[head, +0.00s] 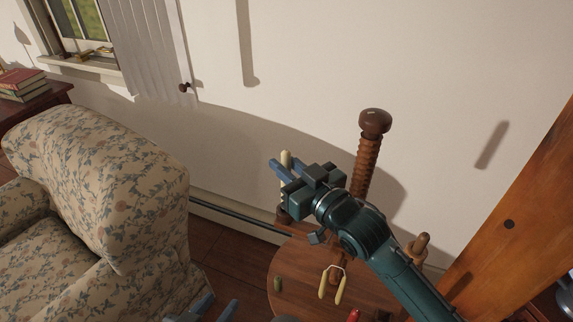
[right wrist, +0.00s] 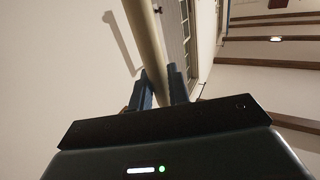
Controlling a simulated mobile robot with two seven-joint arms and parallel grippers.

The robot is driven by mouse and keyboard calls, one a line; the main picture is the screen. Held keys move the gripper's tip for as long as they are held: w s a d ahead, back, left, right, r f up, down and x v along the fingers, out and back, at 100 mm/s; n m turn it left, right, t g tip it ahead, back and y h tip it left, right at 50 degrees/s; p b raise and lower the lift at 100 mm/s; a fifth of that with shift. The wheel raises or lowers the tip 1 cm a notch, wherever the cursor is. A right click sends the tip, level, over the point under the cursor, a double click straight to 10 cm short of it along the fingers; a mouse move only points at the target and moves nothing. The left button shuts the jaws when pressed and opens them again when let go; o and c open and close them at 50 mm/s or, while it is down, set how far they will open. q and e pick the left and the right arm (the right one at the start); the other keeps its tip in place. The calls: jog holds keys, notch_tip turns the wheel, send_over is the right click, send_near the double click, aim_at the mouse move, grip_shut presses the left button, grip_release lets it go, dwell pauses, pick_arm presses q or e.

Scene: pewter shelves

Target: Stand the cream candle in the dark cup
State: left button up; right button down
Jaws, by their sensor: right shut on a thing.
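The cream candle (head: 286,158) is held upright or nearly so by my right gripper (head: 281,168). In the right wrist view the candle (right wrist: 148,45) runs between the two blue fingers, which are closed on it. A small dark object (head: 283,215), probably the dark cup, shows below the gripper at the far left edge of the round table; the gripper hides part of it. I cannot tell whether the candle's lower end touches it. My left gripper (head: 221,302) is at the bottom edge, fingers apart, with nothing seen between them.
The round wooden table (head: 300,262) carries a tall wooden screw with a dark knob (head: 375,123), a joined pair of cream candles (head: 333,285), a small green object (head: 278,284) and a red one (head: 353,315). A floral armchair (head: 110,170) stands left; a wooden post (head: 510,215) stands right.

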jog(key=shift+f+b, duration=0.55)
jog(key=shift+f, duration=0.9)
dwell(0.6)
dwell(0.4)
jog(key=c, duration=1.3)
grip_release()
jog(key=shift+o, duration=0.2)
